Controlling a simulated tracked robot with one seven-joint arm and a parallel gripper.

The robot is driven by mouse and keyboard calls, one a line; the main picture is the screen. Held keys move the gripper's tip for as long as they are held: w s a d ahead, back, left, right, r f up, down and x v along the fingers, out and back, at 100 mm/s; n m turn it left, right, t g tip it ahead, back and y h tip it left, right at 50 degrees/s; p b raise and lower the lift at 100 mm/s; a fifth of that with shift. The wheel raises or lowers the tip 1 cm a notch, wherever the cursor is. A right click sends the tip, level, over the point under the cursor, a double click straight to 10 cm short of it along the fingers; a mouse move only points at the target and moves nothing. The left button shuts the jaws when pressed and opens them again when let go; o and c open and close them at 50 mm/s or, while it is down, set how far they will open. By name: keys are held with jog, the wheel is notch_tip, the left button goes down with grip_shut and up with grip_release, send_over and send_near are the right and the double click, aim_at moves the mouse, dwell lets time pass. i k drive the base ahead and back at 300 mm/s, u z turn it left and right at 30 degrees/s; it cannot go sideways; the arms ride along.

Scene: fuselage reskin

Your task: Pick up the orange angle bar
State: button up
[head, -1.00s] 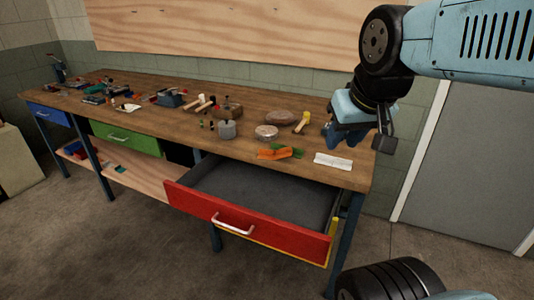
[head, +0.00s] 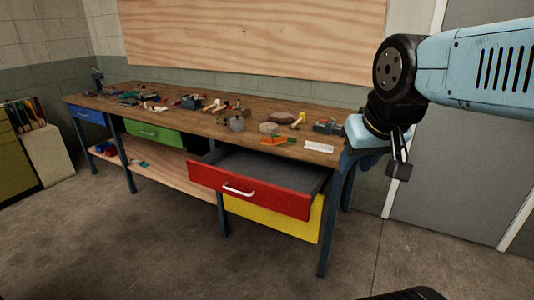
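The orange angle bar (head: 273,142) lies on the wooden workbench (head: 180,112) near its front edge, above the open red drawer. A green piece (head: 290,140) lies against it, and a white piece (head: 319,147) lies to its right. My gripper (head: 362,165) hangs at the right end of the bench, to the right of the bar and apart from it. Its fingers are small and partly hidden, so I cannot tell whether it is open or shut.
The red drawer (head: 250,190) is pulled out, with a yellow drawer (head: 275,217) under it. Tools, a grey pot (head: 237,124) and a mallet (head: 298,120) crowd the bench top. The floor (head: 120,240) in front is clear.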

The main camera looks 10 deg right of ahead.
aim_at(265, 141)
jog(key=u, duration=0.7)
jog(key=i, duration=2.15)
jog(key=z, duration=0.2)
